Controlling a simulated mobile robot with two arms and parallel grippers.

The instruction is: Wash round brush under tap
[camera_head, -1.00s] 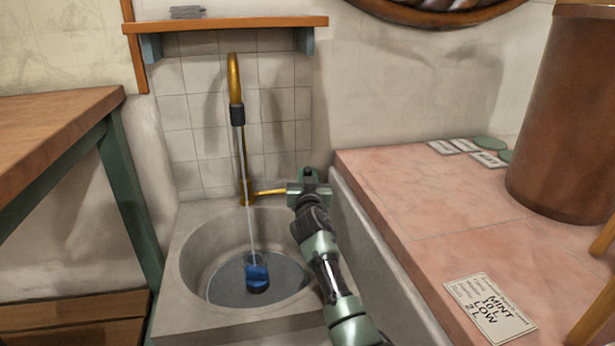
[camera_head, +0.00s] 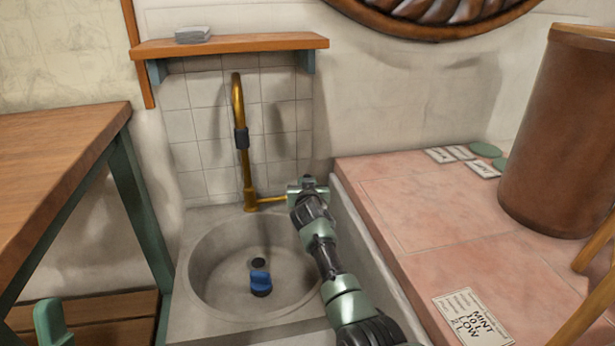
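The round brush (camera_head: 260,282), with a blue top and dark underside, sits in the round stone sink basin (camera_head: 212,288). The brass tap (camera_head: 240,120) rises behind the basin, and no stream falls from it. Its lever (camera_head: 271,199) points right. My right gripper (camera_head: 301,187) is at the lever's outer end, touching or very close to it; its fingers are too small to tell open from shut. A green part at the lower left edge (camera_head: 50,322) may be my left gripper; most of it is out of frame.
A wooden table (camera_head: 60,165) stands left of the sink. A pink counter (camera_head: 400,205) to the right holds labels, green discs and a large brown cylinder (camera_head: 555,135). A shelf (camera_head: 235,45) hangs above the tap.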

